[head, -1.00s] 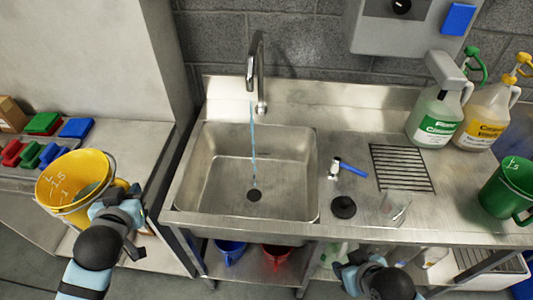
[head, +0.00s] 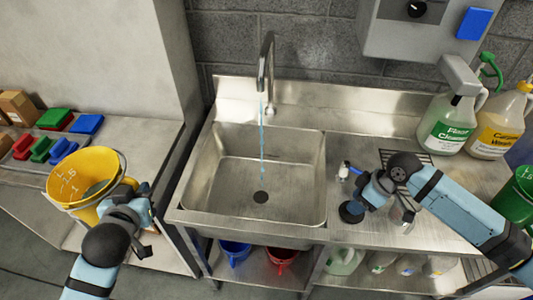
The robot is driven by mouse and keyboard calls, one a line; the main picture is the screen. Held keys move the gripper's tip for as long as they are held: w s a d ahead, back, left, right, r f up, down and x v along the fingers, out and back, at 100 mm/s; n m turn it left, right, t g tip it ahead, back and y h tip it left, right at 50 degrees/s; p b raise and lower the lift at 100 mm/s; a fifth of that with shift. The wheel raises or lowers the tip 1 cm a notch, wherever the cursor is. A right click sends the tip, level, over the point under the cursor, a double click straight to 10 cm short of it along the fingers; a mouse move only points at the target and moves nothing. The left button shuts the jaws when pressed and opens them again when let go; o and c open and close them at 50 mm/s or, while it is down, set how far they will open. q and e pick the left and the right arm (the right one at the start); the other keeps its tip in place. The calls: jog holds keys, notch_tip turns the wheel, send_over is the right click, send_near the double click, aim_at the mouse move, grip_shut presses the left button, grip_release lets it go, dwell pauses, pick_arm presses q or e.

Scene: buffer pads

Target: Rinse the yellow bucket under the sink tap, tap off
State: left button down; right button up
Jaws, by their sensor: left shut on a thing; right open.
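The yellow bucket (head: 85,175) is at the left, tilted, with its open mouth up and marks on its inner wall. My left gripper (head: 125,205) is shut on its right side and holds it left of the sink. The steel sink (head: 295,200) is in the middle. A thin stream of water falls from its tap (head: 264,68) to the drain (head: 261,197).
A green-labelled bottle (head: 447,125) and a yellow-labelled bottle (head: 497,122) stand at the back right. A green jug (head: 518,195) is at the right edge. Coloured pads (head: 86,124) lie on the left bench. A blue bucket (head: 235,250) and a red bucket (head: 282,258) are under the sink.

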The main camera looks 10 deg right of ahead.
pick_arm(q)
jog(key=shift+r, duration=0.1)
pick_arm(e)
jog(key=m, duration=0.1)
send_near(359, 173)
jog(key=s+d+r, duration=0.3)
jog(key=d, duration=0.1)
pick_arm(q)
notch_tip(359, 173, up, 2)
jog(key=shift+p, duration=1)
pick_arm(e)
jog(key=x, duration=1.2)
jog(key=shift+w+d, duration=0.1)
jog(key=shift+w, duration=0.3)
grip_shut()
